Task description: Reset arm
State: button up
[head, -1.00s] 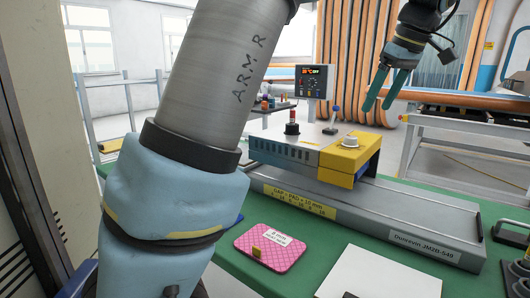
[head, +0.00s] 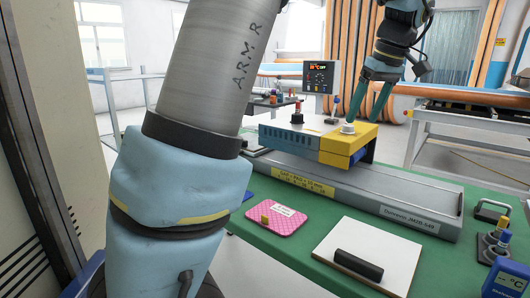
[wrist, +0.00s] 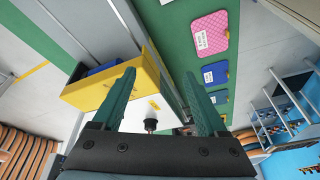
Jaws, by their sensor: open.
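My gripper (head: 373,99) has two green fingers and is open and empty. In the head view it hangs at the upper right, over or near the yellow end of the bench machine (head: 348,143). The wrist view shows its spread fingers (wrist: 160,95), with the machine's yellow part (wrist: 105,88) and a round knob (wrist: 151,122) between and beyond them. Nothing is between the fingertips. My large grey and blue arm links cover the left middle of the head view.
The green table (head: 290,238) holds a pink patterned pad (head: 276,218), a white board (head: 385,240) with a black bar (head: 358,264), and a blue temperature meter (head: 504,278). A small display (head: 319,75) stands behind the machine. Orange rolls stand at the back.

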jog(key=w+a+f+m+g+p, duration=0.1)
jog(key=a+f+m, duration=0.1)
jog(key=a+f, duration=0.6)
jog(key=s+a+f+m, duration=0.1)
jog(key=s+a+f, duration=0.2)
jog(key=a, duration=0.4)
jog(key=s+a+f+m+h+p, duration=0.1)
jog(key=s+a+f, duration=0.3)
jog(key=a, duration=0.3)
jog(key=s+a+f+m+h+p, duration=0.1)
jog(key=s+a+f, duration=0.2)
jog(key=a, duration=0.5)
jog(key=shift+s+f+g, duration=0.25)
jog(key=shift+s+g, duration=0.05)
jog(key=shift+s, duration=0.3)
